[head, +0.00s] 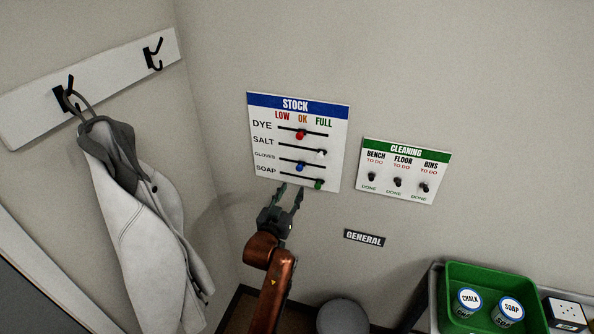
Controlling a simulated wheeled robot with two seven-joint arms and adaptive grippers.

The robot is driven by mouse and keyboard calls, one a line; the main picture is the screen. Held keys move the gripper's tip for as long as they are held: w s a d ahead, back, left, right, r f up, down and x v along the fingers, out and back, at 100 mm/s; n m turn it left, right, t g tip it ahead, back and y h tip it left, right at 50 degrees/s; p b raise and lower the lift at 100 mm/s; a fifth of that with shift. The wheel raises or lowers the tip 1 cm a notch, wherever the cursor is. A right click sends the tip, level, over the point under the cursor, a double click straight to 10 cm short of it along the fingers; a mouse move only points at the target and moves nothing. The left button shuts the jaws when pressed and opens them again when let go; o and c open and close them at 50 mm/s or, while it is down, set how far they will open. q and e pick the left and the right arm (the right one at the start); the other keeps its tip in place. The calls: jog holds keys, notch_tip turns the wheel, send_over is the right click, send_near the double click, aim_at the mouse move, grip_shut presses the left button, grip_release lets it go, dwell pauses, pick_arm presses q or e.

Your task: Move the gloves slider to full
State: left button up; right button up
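The white STOCK board (264,143) with a blue header hangs on the wall, with LOW, OK and FULL columns. The GLOVES slider is a blue knob (300,167) on the third track, at about OK. The red DYE knob (300,135) is also near OK. The white SALT knob (321,153) and green SOAP knob (318,184) sit towards FULL. My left gripper (290,188) is open and empty, its fingers pointing up at the board's lower edge, below the blue knob. It appears apart from the knob; its distance from the wall is unclear. My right gripper is out of view.
A green-headed CLEANING board (404,168) with three dark knobs hangs to the right. A GENERAL label (364,238) is below. A green tray (455,324) holds CHALK (468,301) and SOAP (509,310) containers at lower right. A grey coat (150,220) hangs left.

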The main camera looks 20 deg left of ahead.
aim_at(299, 169)
pick_arm(q)
jog(key=shift+t, duration=0.3)
jog(key=w+r, duration=0.1)
jog(key=w, duration=0.1)
jog(key=w+r, duration=0.1)
jog(key=w, duration=0.2)
jog(key=w+r+p, duration=0.1)
jog(key=w, duration=0.1)
jog(key=shift+w+r, duration=0.1)
jog(key=shift+w, duration=0.1)
jog(key=shift+d, duration=0.1)
jog(key=shift+c, duration=0.4)
grip_shut()
